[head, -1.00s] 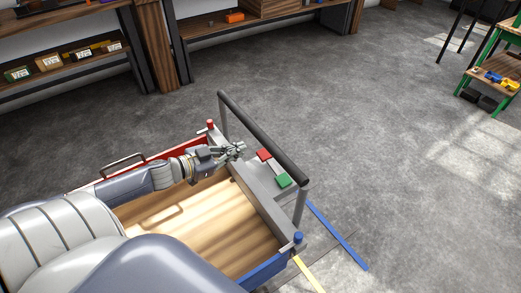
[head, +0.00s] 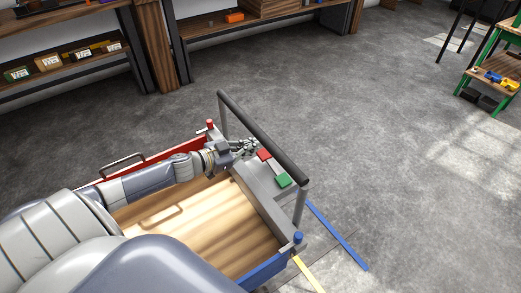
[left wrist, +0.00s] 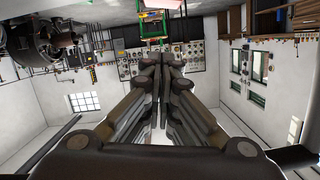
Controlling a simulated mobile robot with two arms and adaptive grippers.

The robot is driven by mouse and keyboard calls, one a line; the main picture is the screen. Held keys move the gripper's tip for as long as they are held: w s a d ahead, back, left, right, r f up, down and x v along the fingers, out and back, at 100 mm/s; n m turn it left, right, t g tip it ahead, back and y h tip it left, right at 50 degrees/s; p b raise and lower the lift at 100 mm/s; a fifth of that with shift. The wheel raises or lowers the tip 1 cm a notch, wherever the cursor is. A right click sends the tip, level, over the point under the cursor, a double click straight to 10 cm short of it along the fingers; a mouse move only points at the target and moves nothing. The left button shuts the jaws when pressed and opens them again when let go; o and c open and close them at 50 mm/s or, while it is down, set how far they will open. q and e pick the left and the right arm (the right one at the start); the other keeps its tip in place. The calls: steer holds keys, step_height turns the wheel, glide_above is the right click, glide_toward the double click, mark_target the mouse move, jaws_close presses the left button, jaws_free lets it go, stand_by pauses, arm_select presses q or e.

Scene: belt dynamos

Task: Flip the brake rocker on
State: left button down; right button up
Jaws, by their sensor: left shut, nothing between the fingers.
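A grey panel (head: 262,192) at the cart's end carries a red pad (head: 264,155) and a green pad (head: 284,180), with a pale strip (head: 274,168) between them. These look like the brake rocker's two ends; its tilt is too small to tell. My left gripper (head: 253,147) is shut and empty, its fingertips right beside the red pad's upper left edge in the head view. I cannot tell whether they touch it. In the left wrist view the closed fingers (left wrist: 161,65) point ahead, and no rocker shows there. My right gripper is not in view.
A dark handlebar (head: 262,137) rises over the panel, close beyond the gripper. The cart has a wooden bed (head: 190,222), a red side rail, a blue rail (head: 268,272) and a red knob (head: 210,124) at its corner. Open floor lies beyond.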

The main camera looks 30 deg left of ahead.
mark_target(260, 156)
arm_select(q)
steer(key=x, duration=0.4)
steer(key=shift+w, duration=0.2)
steer(key=f, duration=0.2)
steer(key=shift+a+f, duration=0.2)
steer(key=shift+f, duration=0.1)
steer(key=shift+a+f, duration=0.1)
steer(key=shift+f, duration=0.6)
steer(key=shift+a, duration=0.1)
